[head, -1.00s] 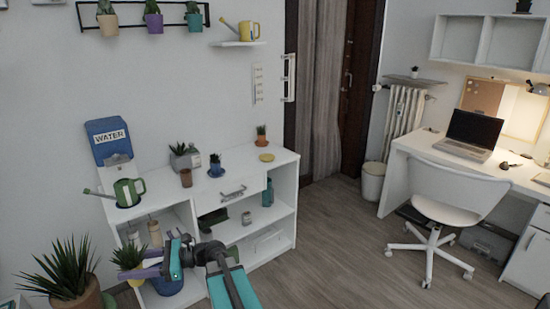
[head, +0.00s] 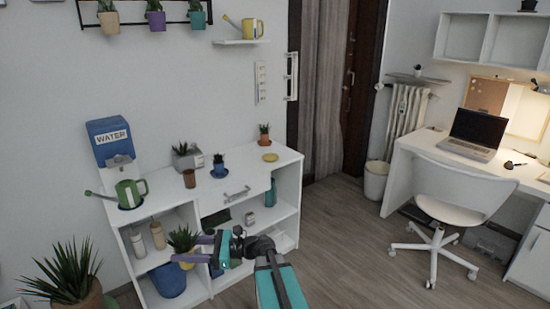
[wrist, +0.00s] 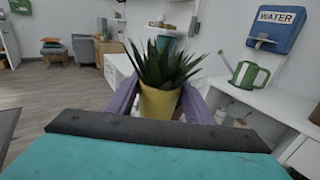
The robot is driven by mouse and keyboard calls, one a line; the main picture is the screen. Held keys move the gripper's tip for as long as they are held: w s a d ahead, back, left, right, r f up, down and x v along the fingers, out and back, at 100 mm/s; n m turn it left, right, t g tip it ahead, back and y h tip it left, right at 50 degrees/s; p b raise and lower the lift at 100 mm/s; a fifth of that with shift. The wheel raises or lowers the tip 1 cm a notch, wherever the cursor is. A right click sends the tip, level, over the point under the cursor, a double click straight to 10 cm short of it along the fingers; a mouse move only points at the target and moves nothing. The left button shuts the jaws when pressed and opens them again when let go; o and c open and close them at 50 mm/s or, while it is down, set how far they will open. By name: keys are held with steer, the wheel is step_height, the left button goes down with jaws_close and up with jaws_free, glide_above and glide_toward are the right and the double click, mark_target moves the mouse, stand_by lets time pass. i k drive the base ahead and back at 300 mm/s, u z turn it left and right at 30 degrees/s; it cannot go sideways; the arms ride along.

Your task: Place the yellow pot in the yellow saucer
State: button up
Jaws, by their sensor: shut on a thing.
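The yellow pot (head: 186,262) holds a spiky green plant. My gripper (head: 192,255) is shut on it and holds it upright in front of the white shelf unit, lower than its top. In the wrist view the yellow pot (wrist: 160,104) sits between the purple fingers of my gripper (wrist: 160,110), its lower part partly hidden by my gripper's body. The yellow saucer (head: 270,157) lies empty on the right part of the shelf unit's top, beyond and to the right of my gripper.
A blue water dispenser (head: 111,138) stands behind. A large plant (head: 72,275) is at lower left.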

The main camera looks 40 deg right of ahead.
mark_target(270, 159)
steer(key=u, duration=0.05)
steer(key=i, duration=1)
steer(key=z, duration=0.05)
